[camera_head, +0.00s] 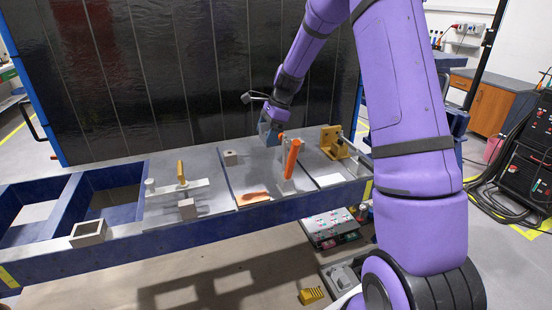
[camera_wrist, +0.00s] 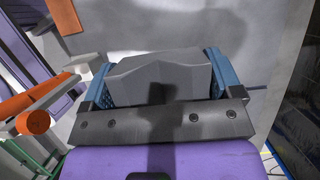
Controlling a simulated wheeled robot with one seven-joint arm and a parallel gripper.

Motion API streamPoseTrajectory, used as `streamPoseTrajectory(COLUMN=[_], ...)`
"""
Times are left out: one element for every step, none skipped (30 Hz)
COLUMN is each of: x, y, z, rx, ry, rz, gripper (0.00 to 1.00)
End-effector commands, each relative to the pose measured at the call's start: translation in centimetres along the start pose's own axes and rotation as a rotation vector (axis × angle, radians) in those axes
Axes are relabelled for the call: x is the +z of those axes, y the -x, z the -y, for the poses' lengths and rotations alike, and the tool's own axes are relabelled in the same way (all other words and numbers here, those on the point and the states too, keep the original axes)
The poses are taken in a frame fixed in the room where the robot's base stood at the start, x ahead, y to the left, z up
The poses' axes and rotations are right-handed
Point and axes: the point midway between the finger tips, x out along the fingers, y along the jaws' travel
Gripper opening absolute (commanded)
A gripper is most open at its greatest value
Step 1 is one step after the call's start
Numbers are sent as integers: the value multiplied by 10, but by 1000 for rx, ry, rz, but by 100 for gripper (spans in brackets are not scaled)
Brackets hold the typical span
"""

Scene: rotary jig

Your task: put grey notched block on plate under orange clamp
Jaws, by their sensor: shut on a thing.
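My gripper (camera_head: 269,132) is above the back of the bench, just behind and left of the orange clamp (camera_head: 291,158). In the wrist view its two blue fingers (camera_wrist: 157,84) are shut on the grey notched block (camera_wrist: 160,72), one finger at each end. The block has a shallow notch along its upper edge, and I cannot make it out in the head view. The orange clamp shows at the left of the wrist view (camera_wrist: 33,122), apart from the block. In the head view the clamp handle stands upright. The plate under the clamp is mostly hidden there.
A yellow bracket (camera_head: 334,143) stands right of the clamp. A small grey block (camera_head: 230,158) sits to the left, and a yellow-handled fixture (camera_head: 181,174) farther left. A hollow square block (camera_head: 88,232) is at the front left. Open bays (camera_head: 110,203) lie at the left.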

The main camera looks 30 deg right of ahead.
Motion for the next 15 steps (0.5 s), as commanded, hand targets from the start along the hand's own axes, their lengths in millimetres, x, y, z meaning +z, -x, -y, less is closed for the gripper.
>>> streamPoseTrajectory(x=[-4, -6, -9, -11, -13, -14, -16, -16, -17, -18, -18, -19, -20, -21, -23], y=[-9, -14, -21, -25, -30, -34, -37, -39, -42, -43, -44, -46, -48, -50, -54], z=[0, 0, 0, 0, 0, 0, 0, 0, 0, 0, 0, 0, 0, 0, 0], rx=[3, 3, 2, 3, 3, 2, 1, 1, 1, 1, 1, 0, 0, 0, 1], ry=[-2, -2, -2, -2, -2, -2, -1, -1, 0, 0, 0, 0, -1, -1, -1], rz=[1, 1, 0, 0, 1, 0, 0, 0, 0, 0, 0, 0, 0, 0, 0], gripper=[47, 47, 47, 47, 47, 47, 47, 47, 47, 47, 47, 47, 47, 47, 47])
